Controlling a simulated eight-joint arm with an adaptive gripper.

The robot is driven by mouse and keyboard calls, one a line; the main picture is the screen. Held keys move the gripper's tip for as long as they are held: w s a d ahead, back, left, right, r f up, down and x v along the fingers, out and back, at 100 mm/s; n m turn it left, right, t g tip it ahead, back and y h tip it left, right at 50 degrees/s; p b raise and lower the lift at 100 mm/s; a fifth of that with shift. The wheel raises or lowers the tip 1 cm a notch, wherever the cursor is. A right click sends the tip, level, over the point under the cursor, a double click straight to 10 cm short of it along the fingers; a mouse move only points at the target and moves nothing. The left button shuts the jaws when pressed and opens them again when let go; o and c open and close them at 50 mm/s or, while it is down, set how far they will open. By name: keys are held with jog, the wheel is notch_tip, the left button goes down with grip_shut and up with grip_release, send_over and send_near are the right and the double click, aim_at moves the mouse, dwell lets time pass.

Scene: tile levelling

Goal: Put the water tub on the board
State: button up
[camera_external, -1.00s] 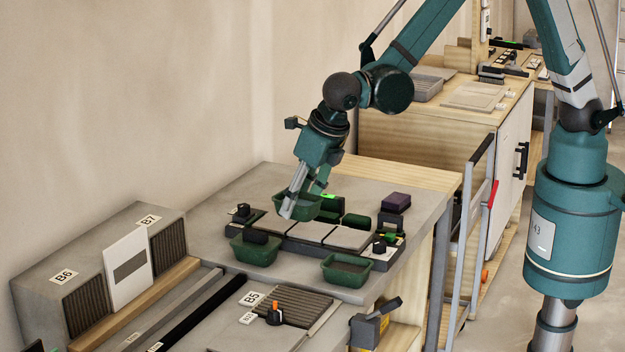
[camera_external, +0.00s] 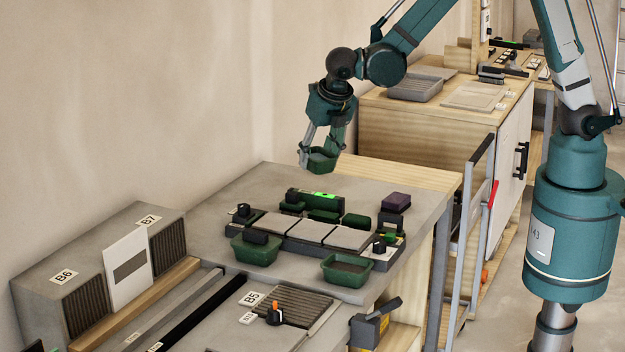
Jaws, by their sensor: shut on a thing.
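My gripper (camera_external: 319,150) is shut on a small green tub (camera_external: 321,164) and holds it up in the air, above the far part of the grey worktop. The tub looks roughly upright; its inside is mostly hidden. Two similar green tubs stand on the worktop: one at the left (camera_external: 254,253) with a dark block at its top, one at the front right (camera_external: 346,277) with a dark inside. The labels do not show which tub holds water. Between them lies a dark base with a row of grey tiles (camera_external: 311,231); I cannot tell whether this is the board.
A long green box with a lit display (camera_external: 316,199) and several green blocks (camera_external: 355,221) stand behind the tiles. A purple block (camera_external: 396,202) sits at the right. The grey worktop (camera_external: 240,195) is bare at the far left. A trolley rail (camera_external: 472,215) rises beyond the right edge.

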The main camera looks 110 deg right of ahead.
jog(key=s+d+m, duration=0.1)
jog(key=s+d, duration=0.3)
jog(key=s+d+m+g, duration=0.1)
jog(key=s+d, duration=0.4)
jog(key=shift+b, duration=0.3)
jog(key=shift+f, duration=0.1)
send_over(335, 187)
jog(key=a, duration=0.2)
jog(key=shift+s+d+f, duration=0.1)
jog(key=shift+d+f, duration=0.05)
jog(key=shift+f, duration=1.3)
jog(key=shift+d+f, duration=0.1)
jog(key=shift+f, duration=1.35)
jog(key=shift+f+b, duration=0.35)
jog(key=shift+f, duration=1.7)
jog(key=shift+f, duration=0.25)
jog(key=o, duration=1)
jog(key=shift+c, duration=0.2)
jog(key=shift+r, duration=0.2)
